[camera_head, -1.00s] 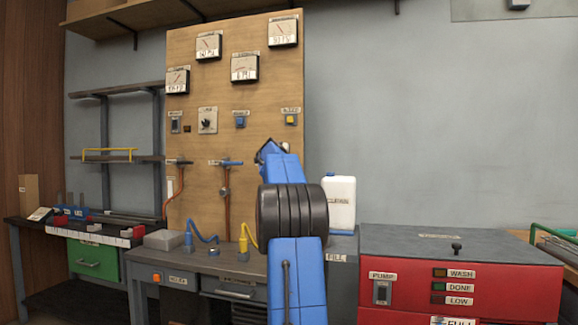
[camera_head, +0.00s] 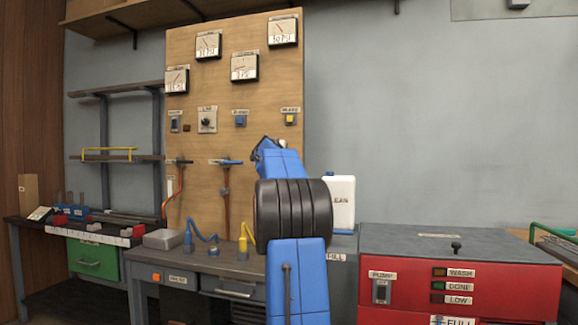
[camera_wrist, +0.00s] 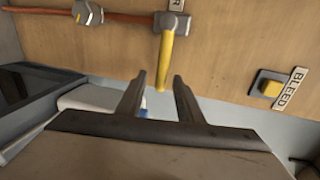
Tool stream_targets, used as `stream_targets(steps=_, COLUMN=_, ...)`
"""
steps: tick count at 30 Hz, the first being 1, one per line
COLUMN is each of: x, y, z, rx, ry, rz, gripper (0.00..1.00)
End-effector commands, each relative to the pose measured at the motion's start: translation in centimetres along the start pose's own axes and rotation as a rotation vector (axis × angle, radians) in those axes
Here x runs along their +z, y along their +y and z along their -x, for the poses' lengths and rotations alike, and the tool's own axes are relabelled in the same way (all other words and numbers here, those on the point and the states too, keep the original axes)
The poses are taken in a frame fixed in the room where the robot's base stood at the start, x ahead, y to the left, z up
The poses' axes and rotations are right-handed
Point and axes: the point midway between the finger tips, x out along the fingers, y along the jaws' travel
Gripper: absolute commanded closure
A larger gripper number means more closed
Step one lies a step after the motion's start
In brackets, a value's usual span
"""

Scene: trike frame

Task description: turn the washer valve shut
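A valve with a yellow lever handle (camera_wrist: 167,62) and a grey body (camera_wrist: 172,24) is fixed on the wooden panel in the wrist view. Its handle stands across the copper pipe (camera_wrist: 125,17). Only the end of its label shows, an R. My gripper (camera_wrist: 161,84) is open, and the tip of the yellow handle appears between its fingers; I cannot tell whether they touch it. In the head view my arm hides this valve, and my gripper (camera_head: 266,143) is near the panel's right side.
A blue-handled valve (camera_head: 226,161) and another valve (camera_head: 178,161) are on the panel (camera_head: 210,140) to the left. The yellow BLEED button (camera_wrist: 271,88) is to the right in the wrist view. A white jug (camera_head: 340,203) stands right of my arm.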

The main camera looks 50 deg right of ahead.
Motion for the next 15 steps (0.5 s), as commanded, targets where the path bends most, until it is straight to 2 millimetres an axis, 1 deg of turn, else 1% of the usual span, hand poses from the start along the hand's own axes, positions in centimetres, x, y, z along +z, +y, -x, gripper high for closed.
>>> stream_targets(steps=1, x=0.1, y=-0.1, z=1.1, rx=-0.001, ry=-0.002, rz=-0.001, gripper=0.67)
stream_targets(steps=15, x=0.1, y=0.0, z=9.9, rx=0.0, ry=-0.002, rz=0.0, gripper=0.67)
